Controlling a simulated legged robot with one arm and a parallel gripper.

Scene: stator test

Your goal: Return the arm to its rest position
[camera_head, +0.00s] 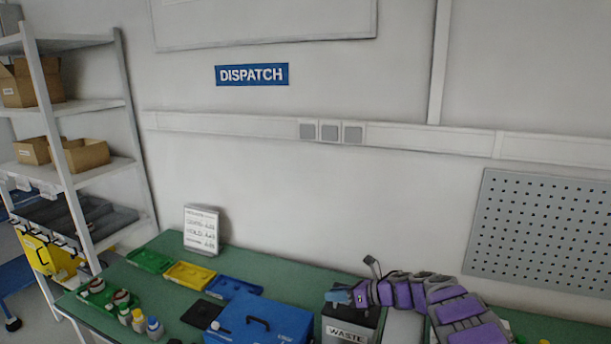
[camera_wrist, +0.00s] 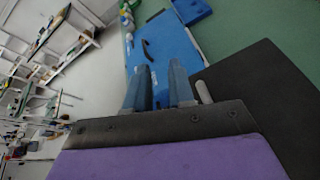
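My arm (camera_head: 455,305), purple and grey, reaches in from the lower right in the head view. My gripper (camera_head: 338,297) is at its left end, above the grey bin marked WASTE (camera_head: 347,328). In the wrist view the two blue-grey fingers of my gripper (camera_wrist: 160,67) stand apart with nothing visible between them. Beyond them lies the blue case (camera_wrist: 160,45) with a dark handle. In the head view this blue case (camera_head: 262,322) is left of the bin.
The green table (camera_head: 285,277) carries green (camera_head: 150,261), yellow (camera_head: 189,275) and blue (camera_head: 234,288) trays, a white sign (camera_head: 201,230) and small bottles (camera_head: 139,321). Shelving (camera_head: 90,170) stands at left. A pegboard (camera_head: 540,230) hangs at right. Air above the table is clear.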

